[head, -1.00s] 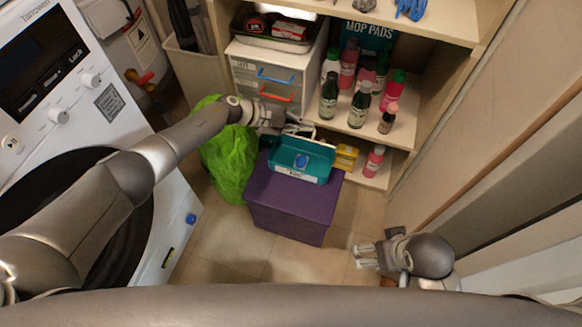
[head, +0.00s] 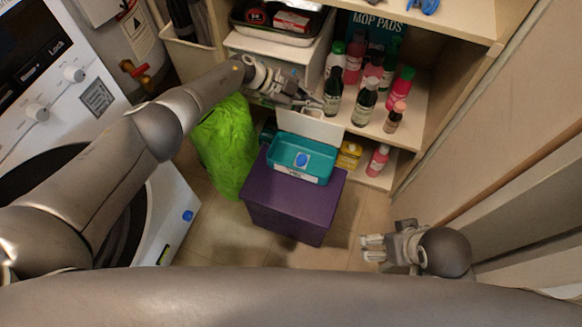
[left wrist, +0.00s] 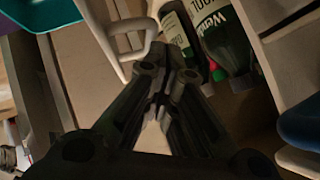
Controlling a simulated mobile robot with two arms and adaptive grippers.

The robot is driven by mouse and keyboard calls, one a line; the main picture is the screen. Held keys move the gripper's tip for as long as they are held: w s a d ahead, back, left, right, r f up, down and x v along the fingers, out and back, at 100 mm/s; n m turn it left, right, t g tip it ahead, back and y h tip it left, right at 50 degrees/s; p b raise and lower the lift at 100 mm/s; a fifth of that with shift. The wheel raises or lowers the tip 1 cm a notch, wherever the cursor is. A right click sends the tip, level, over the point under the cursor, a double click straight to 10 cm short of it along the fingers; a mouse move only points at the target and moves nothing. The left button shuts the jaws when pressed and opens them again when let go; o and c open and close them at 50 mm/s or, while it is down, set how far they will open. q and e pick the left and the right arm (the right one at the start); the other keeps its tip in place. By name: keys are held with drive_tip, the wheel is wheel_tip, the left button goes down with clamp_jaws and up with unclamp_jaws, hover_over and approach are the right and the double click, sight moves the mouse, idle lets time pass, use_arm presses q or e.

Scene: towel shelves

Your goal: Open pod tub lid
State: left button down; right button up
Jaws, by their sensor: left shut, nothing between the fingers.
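The teal pod tub (head: 285,168) with a blue oval mark sits on a purple box (head: 290,205). Its pale lid (head: 310,125) stands raised along the tub's back edge, and the tub's open top shows. My left gripper (head: 318,103) is shut and empty at the lid's upper edge; whether it touches the lid I cannot tell. In the left wrist view the shut fingers (left wrist: 160,85) are beside a white loop-shaped handle (left wrist: 130,40), with a teal corner (left wrist: 40,12) at top left. My right gripper (head: 366,248) is open and empty at the lower right, away from the tub.
Dark bottles (head: 333,92) and pink bottles stand on the shelf (head: 385,125) just right of my left gripper. A green bag (head: 225,145) lies left of the purple box. A yellow box (head: 348,155) is on the lower shelf. Floor is clear in front.

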use_arm(q)
drive_tip(key=shift+r, duration=0.1)
idle(0.5)
drive_tip(key=p+v, duration=0.1)
drive_tip(key=v, duration=1.2)
drive_tip(key=shift+d+r, duration=0.35)
drive_tip(key=shift+r, duration=0.05)
use_arm(e)
drive_tip(key=shift+w+r, duration=0.15)
drive_tip(key=shift+r, duration=0.15)
